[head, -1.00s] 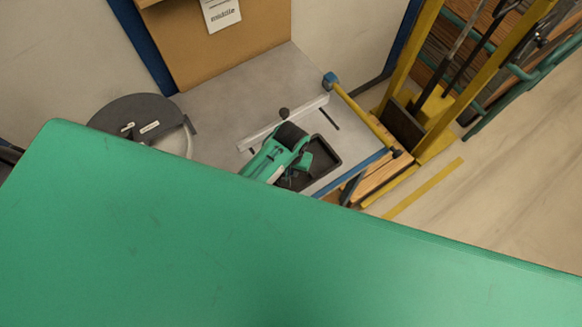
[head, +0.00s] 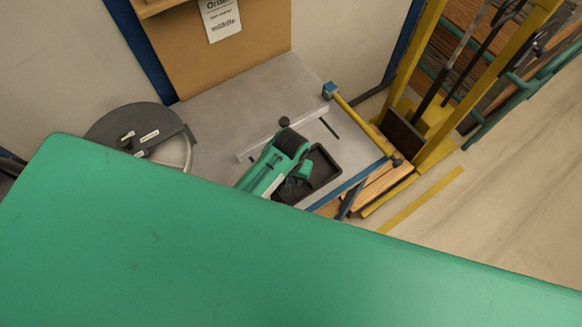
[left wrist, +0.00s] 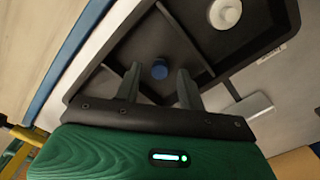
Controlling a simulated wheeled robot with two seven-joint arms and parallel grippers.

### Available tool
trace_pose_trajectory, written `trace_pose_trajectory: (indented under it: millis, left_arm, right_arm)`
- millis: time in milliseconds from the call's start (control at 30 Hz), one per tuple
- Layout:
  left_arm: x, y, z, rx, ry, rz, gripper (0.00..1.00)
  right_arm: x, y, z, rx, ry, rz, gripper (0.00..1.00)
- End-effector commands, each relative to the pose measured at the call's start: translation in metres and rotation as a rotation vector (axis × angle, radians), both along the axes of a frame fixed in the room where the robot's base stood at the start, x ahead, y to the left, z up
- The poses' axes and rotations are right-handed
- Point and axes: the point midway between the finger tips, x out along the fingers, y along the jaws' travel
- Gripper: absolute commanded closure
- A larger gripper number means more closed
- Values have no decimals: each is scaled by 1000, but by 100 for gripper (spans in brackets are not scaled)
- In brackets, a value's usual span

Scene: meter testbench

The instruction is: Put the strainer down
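My left gripper (head: 289,187) is over the near left part of a black tray (head: 329,172) on the grey bench. In the left wrist view my left gripper (left wrist: 158,74) has its two fingers apart, with nothing clasped between them. A white round part (left wrist: 225,14) lies in another compartment. My right gripper is not in view.
The grey bench (head: 225,110) has a pale bar (head: 258,144) behind the tray and a dark disc (head: 135,125) at its left. A yellow frame (head: 435,110) stands to the right. A large green surface fills the foreground and hides the near bench edge.

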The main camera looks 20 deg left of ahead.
Motion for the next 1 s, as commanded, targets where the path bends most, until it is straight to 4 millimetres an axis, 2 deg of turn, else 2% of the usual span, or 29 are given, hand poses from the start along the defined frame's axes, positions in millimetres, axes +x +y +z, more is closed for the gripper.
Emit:
trace_pose_trajectory:
  millis: [400, 500, 700, 1000]
  left_arm:
    - [1, -1, 78, -2, -5, 0, 60]
    - [0, 0, 96, -1, -1, 0, 60]
    - [0, 0, 107, 0, 0, 0, 60]
    - [0, 0, 107, 0, 1, 0, 60]
  right_arm:
    - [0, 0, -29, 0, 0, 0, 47]
    - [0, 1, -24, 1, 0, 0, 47]
    - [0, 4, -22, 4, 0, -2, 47]
    - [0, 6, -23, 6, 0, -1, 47]
